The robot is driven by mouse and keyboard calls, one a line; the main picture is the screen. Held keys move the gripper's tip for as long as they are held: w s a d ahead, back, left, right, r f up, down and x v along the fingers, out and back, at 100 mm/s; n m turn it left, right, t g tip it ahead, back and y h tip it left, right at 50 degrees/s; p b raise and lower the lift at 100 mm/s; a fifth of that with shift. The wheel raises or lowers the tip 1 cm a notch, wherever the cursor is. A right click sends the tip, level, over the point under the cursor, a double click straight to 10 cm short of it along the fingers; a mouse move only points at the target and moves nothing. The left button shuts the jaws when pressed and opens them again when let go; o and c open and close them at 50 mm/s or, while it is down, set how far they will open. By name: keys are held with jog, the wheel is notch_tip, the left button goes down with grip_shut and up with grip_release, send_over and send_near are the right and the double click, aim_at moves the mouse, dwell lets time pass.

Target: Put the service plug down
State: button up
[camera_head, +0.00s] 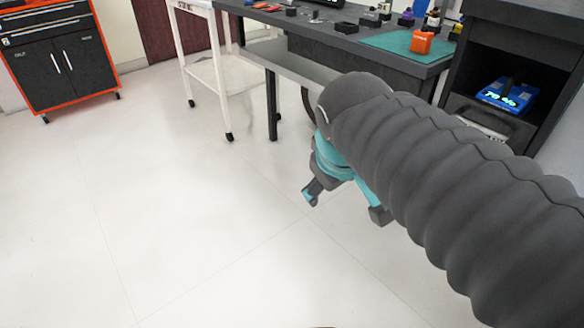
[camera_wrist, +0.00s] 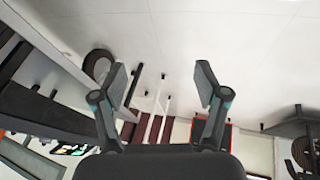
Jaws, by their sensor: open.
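My gripper (camera_head: 346,203) hangs over the bare floor in front of the workbench (camera_head: 352,48). In the wrist view its two fingers (camera_wrist: 161,88) are spread wide with nothing between them. A small orange block-like piece (camera_head: 421,43) stands on the green mat (camera_head: 395,42) on the bench top, well apart from my gripper. It may be the service plug, but I cannot tell for sure. I see no plug in the wrist view.
A white cart (camera_head: 221,72) stands left of the bench. A red and black tool cabinet (camera_head: 68,55) is at the far left. A dark shelf unit (camera_head: 540,40) at the right holds a blue box (camera_head: 507,95). The floor (camera_head: 150,210) at left is clear.

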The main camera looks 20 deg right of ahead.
jog(key=s+a+f+m+y, duration=0.1)
jog(key=s+a+f+m, duration=0.2)
jog(key=s+f, duration=0.1)
jog(key=shift+a+f+y, duration=0.25)
jog(key=shift+f+y, duration=0.1)
jog(key=shift+y, duration=0.05)
